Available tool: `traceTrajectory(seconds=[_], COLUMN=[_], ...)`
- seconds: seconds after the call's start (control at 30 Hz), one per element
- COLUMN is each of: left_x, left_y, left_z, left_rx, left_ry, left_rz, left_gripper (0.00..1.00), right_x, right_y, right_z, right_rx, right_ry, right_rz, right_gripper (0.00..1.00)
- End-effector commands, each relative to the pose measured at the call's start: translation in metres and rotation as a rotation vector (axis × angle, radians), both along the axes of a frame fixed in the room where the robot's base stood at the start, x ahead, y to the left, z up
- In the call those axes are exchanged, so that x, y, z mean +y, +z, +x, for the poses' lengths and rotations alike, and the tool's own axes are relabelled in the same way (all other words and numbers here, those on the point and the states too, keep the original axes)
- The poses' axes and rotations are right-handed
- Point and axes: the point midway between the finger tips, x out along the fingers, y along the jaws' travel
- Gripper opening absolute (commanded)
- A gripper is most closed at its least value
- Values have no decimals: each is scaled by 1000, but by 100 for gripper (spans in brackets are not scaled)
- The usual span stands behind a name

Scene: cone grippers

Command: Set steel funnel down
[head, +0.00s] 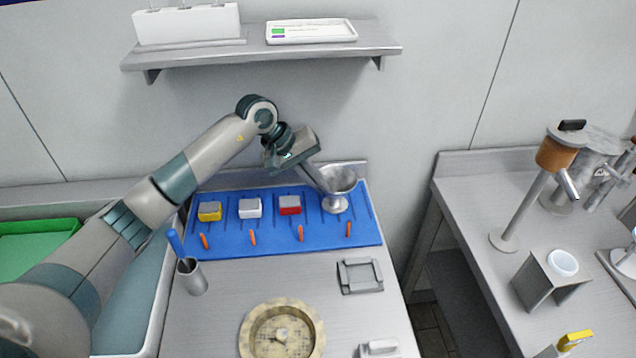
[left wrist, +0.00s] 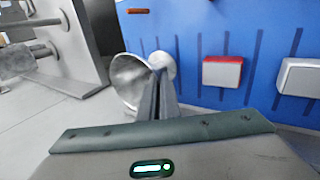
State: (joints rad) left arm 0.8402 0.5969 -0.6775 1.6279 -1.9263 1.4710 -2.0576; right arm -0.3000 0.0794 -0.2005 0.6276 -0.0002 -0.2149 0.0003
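The steel funnel (head: 338,181) is at the right end of the blue mat (head: 230,236) in the head view, wide mouth up. Its lower end is over the mat near the back; I cannot tell whether it touches. My left gripper (head: 325,187) reaches down to it from the upper left, fingers close together at the funnel's side. In the left wrist view the funnel (left wrist: 129,82) shows just left of the fingers (left wrist: 160,85), which look closed on its wall and hide part of it. My right gripper is not in view.
A grey tray (head: 360,276), a round beige dish (head: 245,335) and a steel cup (head: 192,279) stand nearer. A shelf (head: 384,46) hangs above.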

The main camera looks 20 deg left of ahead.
Motion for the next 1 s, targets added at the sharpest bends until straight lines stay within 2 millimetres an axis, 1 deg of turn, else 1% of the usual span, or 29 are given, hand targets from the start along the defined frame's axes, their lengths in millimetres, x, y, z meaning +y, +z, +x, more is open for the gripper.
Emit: traceTrajectory(seconds=[0.03, 0.07, 0.1, 0.5, 0.57, 0.6, 0.67, 0.83, 0.87, 0.93, 1.0], left_x=[0, 0, 0, 0, 0, 1, 5, 15, 16, 21, 24], left_y=[0, 0, 0, 2, 4, 4, 8, 27, 30, 36, 43], left_z=[0, 0, 0, 0, 0, 0, -1, -6, -6, -8, -10], left_rx=[0, 0, 0, 0, 0, -1, -4, -3, -3, -3, -3], left_ry=[0, 0, 0, 0, 0, 1, 1, 1, 1, 1, 1], left_rz=[0, 0, 0, 0, 0, -1, 2, 0, 0, 1, 1], left_gripper=[10, 17, 22, 22, 22, 22, 22, 22, 22, 22, 22], right_x=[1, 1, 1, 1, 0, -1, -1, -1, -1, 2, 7], right_y=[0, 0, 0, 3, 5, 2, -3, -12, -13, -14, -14], right_z=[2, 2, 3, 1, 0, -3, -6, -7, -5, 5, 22], right_rx=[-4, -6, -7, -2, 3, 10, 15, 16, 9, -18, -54], right_ry=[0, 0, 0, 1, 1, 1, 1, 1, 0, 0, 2], right_rz=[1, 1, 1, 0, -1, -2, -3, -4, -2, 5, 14], right_gripper=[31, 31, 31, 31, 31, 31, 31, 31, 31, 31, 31])
